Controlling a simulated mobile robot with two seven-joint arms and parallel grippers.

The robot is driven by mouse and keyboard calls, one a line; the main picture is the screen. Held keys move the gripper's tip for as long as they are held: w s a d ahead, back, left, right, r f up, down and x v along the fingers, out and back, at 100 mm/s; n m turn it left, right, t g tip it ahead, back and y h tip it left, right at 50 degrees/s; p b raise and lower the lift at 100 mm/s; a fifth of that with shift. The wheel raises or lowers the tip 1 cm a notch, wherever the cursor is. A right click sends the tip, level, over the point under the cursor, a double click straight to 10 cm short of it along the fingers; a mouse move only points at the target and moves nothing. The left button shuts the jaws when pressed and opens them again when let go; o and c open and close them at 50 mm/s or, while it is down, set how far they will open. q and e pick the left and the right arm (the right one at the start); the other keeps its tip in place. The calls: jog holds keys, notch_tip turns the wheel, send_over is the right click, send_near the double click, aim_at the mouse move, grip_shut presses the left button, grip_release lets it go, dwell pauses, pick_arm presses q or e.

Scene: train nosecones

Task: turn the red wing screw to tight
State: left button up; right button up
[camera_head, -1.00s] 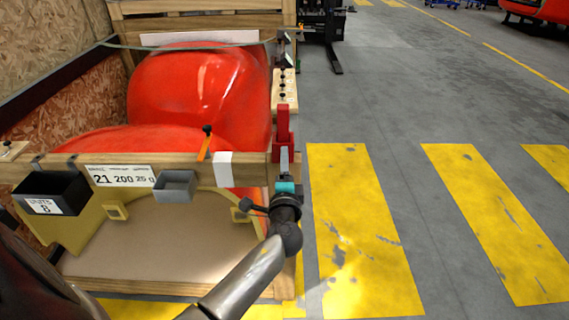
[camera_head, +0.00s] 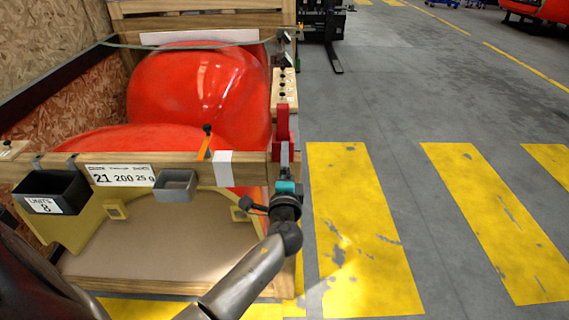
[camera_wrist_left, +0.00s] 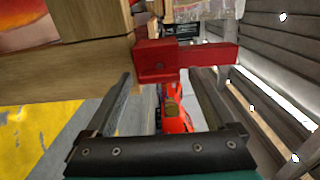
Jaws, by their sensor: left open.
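The red wing screw (camera_head: 283,128) shows as a red part at the right end of the crate's front wooden beam. In the left wrist view the red part (camera_wrist_left: 182,54) has a block against the wood and a flat bar reaching right. I cannot make out a separate thread. My left gripper (camera_head: 285,154) is just below it in the head view, fingers pointing towards it. In the left wrist view the open fingers (camera_wrist_left: 160,80) stand apart on either side, their tips close to the red part, with nothing held between them. Contact cannot be told. My right gripper is not in view.
The wooden crate holds large red nosecones (camera_head: 200,95). Its front beam (camera_head: 255,172) carries a black bin (camera_head: 50,192), a grey bin (camera_head: 175,186) and an orange strap with a black knob (camera_head: 206,142). Open floor with yellow stripes (camera_head: 365,230) lies to the right.

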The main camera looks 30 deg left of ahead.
pick_arm(q)
jog(key=v, duration=1.5)
jog(key=shift+s, duration=0.2)
